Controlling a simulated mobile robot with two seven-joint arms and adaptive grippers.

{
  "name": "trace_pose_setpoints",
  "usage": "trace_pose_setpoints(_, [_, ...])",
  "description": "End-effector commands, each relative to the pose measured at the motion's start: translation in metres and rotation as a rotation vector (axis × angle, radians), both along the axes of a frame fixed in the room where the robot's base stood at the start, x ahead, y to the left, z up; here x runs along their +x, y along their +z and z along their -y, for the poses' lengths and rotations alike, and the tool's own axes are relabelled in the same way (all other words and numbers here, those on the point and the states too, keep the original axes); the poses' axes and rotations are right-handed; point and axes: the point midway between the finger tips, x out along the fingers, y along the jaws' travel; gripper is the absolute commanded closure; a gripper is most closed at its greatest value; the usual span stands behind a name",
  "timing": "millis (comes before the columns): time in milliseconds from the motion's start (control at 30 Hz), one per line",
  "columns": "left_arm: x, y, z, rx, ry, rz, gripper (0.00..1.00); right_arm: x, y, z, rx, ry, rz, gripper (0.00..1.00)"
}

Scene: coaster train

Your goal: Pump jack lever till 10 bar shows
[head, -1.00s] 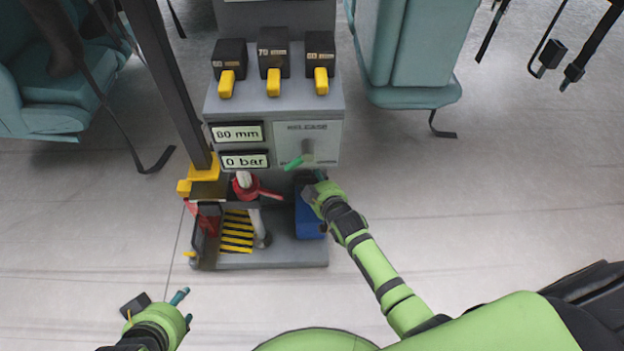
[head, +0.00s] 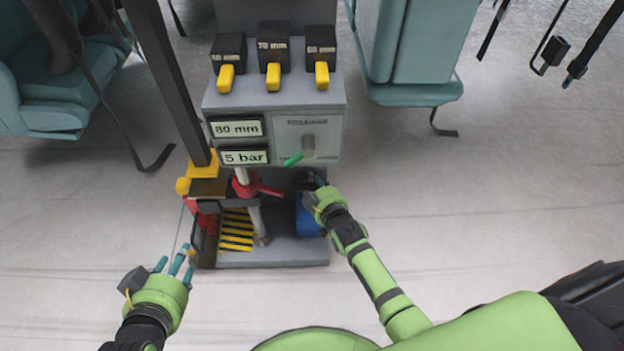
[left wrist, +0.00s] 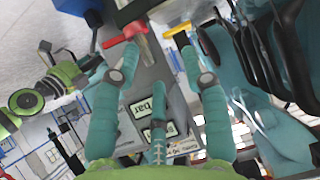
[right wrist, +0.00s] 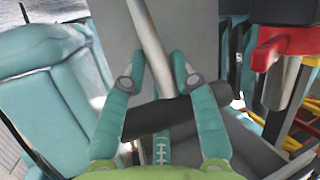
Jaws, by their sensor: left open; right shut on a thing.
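The jack stand (head: 272,95) is in the middle of the head view. Its upper display (head: 237,128) reads 80 mm and its lower display (head: 243,157) reads 5 bar. My right gripper (head: 316,187) is at the stand's lower right. In the right wrist view my right gripper (right wrist: 155,88) is shut on the lever's dark grip (right wrist: 158,117), with the metal lever rod (right wrist: 150,35) running up from it. My left gripper (head: 176,258) is open and empty, left of the stand's base. The lever is mostly hidden in the head view.
A green release handle (head: 293,160) sticks out under the RELEASE panel. A red-collared post (head: 246,189) stands near a yellow-black striped plate (head: 236,230). Several yellow-handled black blocks (head: 273,48) top the stand. Teal seats (head: 405,50) flank it. The floor in front is clear.

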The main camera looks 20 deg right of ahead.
Motion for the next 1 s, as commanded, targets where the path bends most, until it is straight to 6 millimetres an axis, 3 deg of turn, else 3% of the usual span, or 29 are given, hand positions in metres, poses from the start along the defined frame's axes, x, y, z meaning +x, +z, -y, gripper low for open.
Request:
trace_pose_setpoints(300, [0.032, 0.071, 0.029, -0.091, -0.060, 0.413, 0.55, -0.009, -0.011, 0.001, -0.025, -0.004, 0.072, 1.00])
trace_pose_setpoints(600, [0.028, 0.145, 0.050, -0.188, -0.119, 0.783, 0.55, -0.019, -0.020, -0.001, -0.043, -0.004, 0.127, 1.00])
trace_pose_setpoints(767, [0.020, 0.168, 0.055, -0.220, -0.138, 0.900, 0.55, -0.028, -0.029, -0.004, -0.046, -0.006, 0.135, 1.00])
trace_pose_setpoints(1000, [0.018, 0.173, 0.056, -0.225, -0.141, 0.919, 0.55, -0.035, -0.038, -0.006, -0.042, -0.006, 0.125, 1.00])
